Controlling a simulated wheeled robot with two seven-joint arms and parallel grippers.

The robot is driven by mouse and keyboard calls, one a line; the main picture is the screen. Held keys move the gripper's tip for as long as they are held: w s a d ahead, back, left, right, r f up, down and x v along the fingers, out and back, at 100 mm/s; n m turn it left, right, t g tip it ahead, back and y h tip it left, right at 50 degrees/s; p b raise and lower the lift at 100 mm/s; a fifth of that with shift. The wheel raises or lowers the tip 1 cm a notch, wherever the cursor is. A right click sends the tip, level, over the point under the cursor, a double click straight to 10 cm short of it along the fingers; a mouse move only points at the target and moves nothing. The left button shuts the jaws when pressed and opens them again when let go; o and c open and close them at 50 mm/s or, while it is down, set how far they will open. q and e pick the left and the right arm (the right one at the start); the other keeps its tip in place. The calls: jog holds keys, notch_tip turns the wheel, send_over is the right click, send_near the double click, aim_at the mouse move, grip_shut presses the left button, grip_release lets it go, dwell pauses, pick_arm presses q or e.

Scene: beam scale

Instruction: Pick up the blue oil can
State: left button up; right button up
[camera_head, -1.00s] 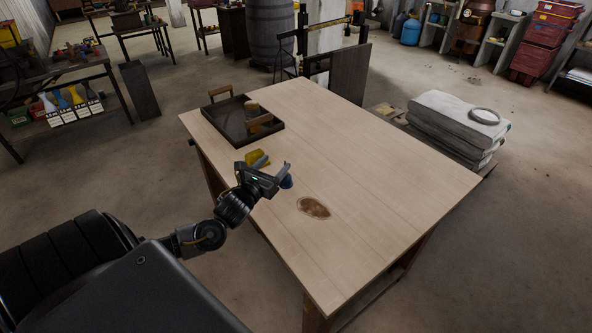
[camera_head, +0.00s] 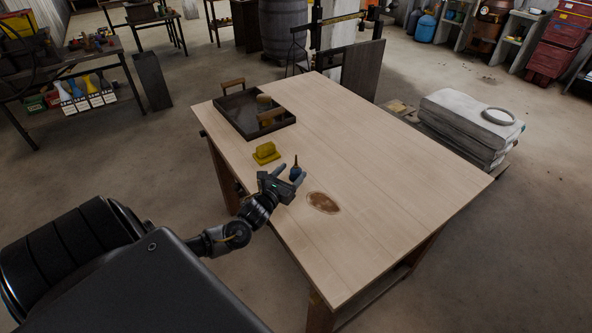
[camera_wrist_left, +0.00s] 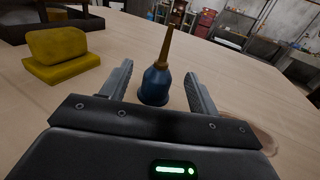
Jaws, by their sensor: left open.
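The blue oil can (camera_head: 295,174) stands upright on the wooden table, with a thin brass-coloured spout pointing up. My left gripper (camera_head: 290,172) is open, low over the table, with a finger on each side of the can. In the wrist view the left gripper (camera_wrist_left: 158,82) shows clear space between its fingers and the can. My right gripper is not in view.
A yellow block-like object on a base (camera_head: 266,152) sits on the table (camera_head: 390,170) left of the can. A dark tray with wooden handles (camera_head: 233,117) lies at the far left. A brown stain (camera_head: 323,203) marks the tabletop. The table's right side is clear.

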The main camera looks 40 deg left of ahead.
aim_at(299, 164)
pick_arm(q)
jog(key=w, duration=0.5)
jog(key=shift+w+a, duration=0.1)
jog(key=shift+a, duration=0.25)
jog(key=shift+c, duration=0.8)
jog(key=c, duration=0.9)
jog(key=shift+c, duration=0.2)
jog(key=shift+r, duration=0.1)
jog(key=shift+r, duration=0.45)
jog(key=s+a+r+b, duration=0.1)
jog(key=s+a+r, duration=0.1)
jog(key=s+r, duration=1)
jog(key=shift+s+a, duration=0.15)
jog(key=shift+s, duration=0.8)
